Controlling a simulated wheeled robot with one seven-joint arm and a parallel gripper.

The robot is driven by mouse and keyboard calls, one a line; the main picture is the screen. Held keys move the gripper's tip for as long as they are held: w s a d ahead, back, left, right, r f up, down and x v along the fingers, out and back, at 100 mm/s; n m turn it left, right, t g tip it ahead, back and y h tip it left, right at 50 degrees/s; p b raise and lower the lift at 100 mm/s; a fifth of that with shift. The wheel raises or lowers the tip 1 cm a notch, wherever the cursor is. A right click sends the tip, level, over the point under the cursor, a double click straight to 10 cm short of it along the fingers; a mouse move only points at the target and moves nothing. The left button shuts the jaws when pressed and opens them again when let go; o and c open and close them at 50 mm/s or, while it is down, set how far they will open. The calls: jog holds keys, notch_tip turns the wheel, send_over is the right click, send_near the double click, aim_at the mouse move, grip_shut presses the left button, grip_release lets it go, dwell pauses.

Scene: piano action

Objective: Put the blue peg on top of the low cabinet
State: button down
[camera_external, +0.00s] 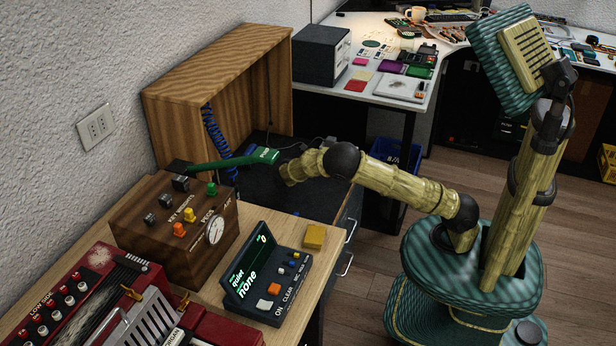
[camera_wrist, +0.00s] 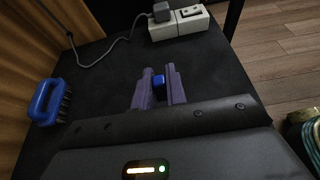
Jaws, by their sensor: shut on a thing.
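In the wrist view my gripper (camera_wrist: 159,84) has its purple fingers closed on the small blue peg (camera_wrist: 158,81), whose end shows between the fingertips. The gripper points at the black top of the low cabinet (camera_wrist: 105,72); I cannot tell whether the peg touches it. In the external view the cabinet top (camera_external: 258,192) is a dark surface beside the wooden bench, with drawer handles on its front. My arm reaches over it from the right. The fingers and the peg cannot be made out there.
A blue brush (camera_wrist: 44,103) lies at the left of the cabinet top, and a pale power strip (camera_wrist: 179,24) with a cable lies at its far edge. A wooden open-fronted box (camera_external: 218,75) stands behind. The wooden peg box (camera_external: 170,235) and a console (camera_external: 265,285) occupy the bench.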

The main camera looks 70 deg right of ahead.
aim_at(306, 186)
jog(key=shift+f+b, duration=0.35)
jog(key=shift+f, duration=1.15)
jog(key=shift+f+b, duration=1.1)
jog(key=shift+f, duration=1.35)
jog(key=shift+f, duration=0.1)
jog(key=c, duration=1.4)
grip_release()
jog(key=shift+c, duration=0.2)
jog(key=shift+a+r, duration=0.2)
jog(key=p+v, duration=0.4)
jog(key=v, duration=0.7)
jog(key=shift+a+r, duration=0.15)
jog(key=shift+a, duration=0.15)
